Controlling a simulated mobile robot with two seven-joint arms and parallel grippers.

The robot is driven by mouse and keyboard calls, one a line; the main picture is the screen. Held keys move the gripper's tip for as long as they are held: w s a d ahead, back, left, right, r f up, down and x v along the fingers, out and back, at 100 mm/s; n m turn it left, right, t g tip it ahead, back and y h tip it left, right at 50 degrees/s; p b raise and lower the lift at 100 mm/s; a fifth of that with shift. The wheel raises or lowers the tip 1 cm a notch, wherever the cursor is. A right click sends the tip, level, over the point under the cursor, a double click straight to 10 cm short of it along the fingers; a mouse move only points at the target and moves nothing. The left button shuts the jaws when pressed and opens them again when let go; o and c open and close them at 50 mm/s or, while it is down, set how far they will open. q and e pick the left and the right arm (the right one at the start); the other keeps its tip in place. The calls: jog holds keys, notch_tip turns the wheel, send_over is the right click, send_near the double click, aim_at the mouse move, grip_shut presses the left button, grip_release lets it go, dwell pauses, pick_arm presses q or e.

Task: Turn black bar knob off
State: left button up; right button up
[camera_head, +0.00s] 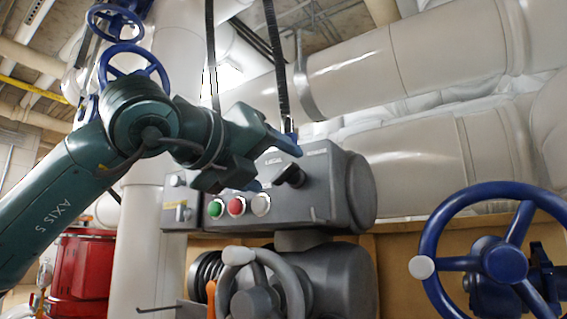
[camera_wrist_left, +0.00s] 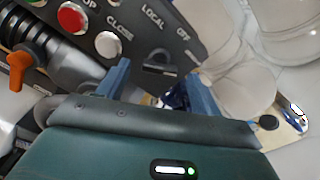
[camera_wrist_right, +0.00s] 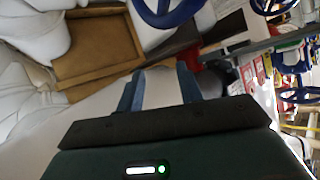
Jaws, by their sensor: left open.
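The black bar knob (camera_head: 291,175) sits on the sloped face of the grey actuator box (camera_head: 325,190), right of the push buttons. In the left wrist view the knob (camera_wrist_left: 158,64) shows near the LOCAL and OFF labels, just beyond and between the fingertips. My left gripper (camera_head: 272,165) is open in front of the panel, with blue fingers spread either side of the knob's line. I see no clear contact with the knob. My right gripper (camera_wrist_right: 157,88) is open in the right wrist view, away from the knob, with nothing seen between its fingers.
Green (camera_head: 216,208), red (camera_head: 236,206) and white (camera_head: 261,205) buttons lie left of the knob. A grey handwheel (camera_head: 252,300) is below the box. A large blue handwheel (camera_head: 505,262) stands at the right. Thick white pipes run behind.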

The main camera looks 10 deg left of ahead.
aim_at(280, 171)
pick_arm(q)
jog(key=shift+p+x, duration=0.4)
jog(key=shift+x, duration=1.6)
jog(key=shift+c, duration=0.4)
jog(key=c, duration=0.9)
